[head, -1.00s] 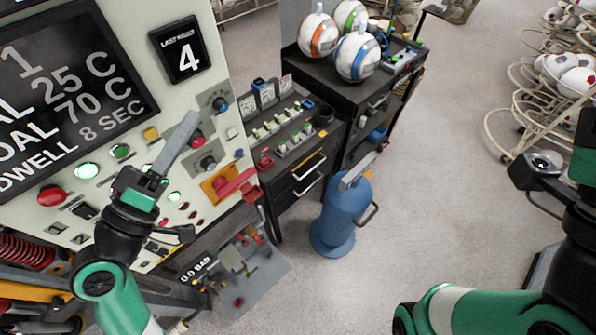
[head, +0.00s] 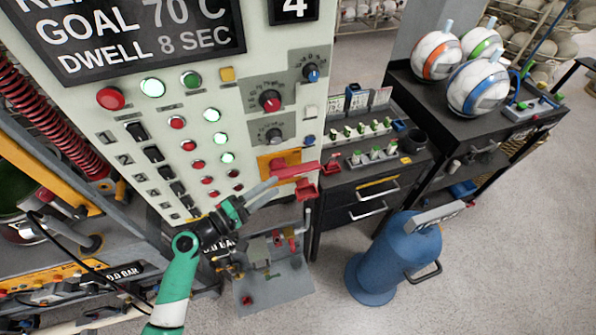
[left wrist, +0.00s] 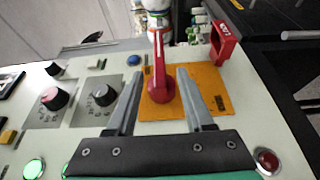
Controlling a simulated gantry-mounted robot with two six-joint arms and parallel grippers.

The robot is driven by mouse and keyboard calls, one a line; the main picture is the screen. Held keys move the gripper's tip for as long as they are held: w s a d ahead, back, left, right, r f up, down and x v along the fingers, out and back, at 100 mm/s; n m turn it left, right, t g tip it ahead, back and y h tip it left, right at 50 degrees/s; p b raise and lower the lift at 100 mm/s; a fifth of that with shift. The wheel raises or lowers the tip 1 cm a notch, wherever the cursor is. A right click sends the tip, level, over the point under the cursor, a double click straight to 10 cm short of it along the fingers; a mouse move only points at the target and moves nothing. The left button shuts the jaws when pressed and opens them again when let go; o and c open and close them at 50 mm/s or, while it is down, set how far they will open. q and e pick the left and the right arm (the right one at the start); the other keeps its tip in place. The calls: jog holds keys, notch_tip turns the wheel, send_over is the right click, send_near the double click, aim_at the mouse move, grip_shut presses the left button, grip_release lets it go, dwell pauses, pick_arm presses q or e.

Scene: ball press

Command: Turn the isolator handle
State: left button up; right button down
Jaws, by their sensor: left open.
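The red isolator handle (head: 292,171) sticks out from an orange plate (head: 266,159) low on the right side of the control panel. In the left wrist view the handle (left wrist: 160,85) has a round hub, and its lever points away toward the top of the picture. My left gripper (head: 275,188) is open and empty just in front of the plate. Its two fingers (left wrist: 160,78) stand on either side of the handle's hub with gaps showing; I cannot tell whether either touches it. A red tag-like block (left wrist: 222,45) sits at the plate's far right corner. My right gripper is out of view.
Panel knobs (head: 270,101) and lit buttons surround the plate. A black drawer cabinet (head: 365,190) stands close to the right, with a blue cylinder (head: 395,260) on the floor before it. A grey bracketed plate (head: 275,290) lies below the gripper.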

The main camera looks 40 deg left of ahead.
aim_at(308, 164)
pick_arm(q)
jog(key=w, duration=0.6)
jog(key=w+d, duration=0.1)
jog(key=w, duration=0.2)
jog(key=shift+w, duration=0.2)
grip_shut()
dwell(0.9)
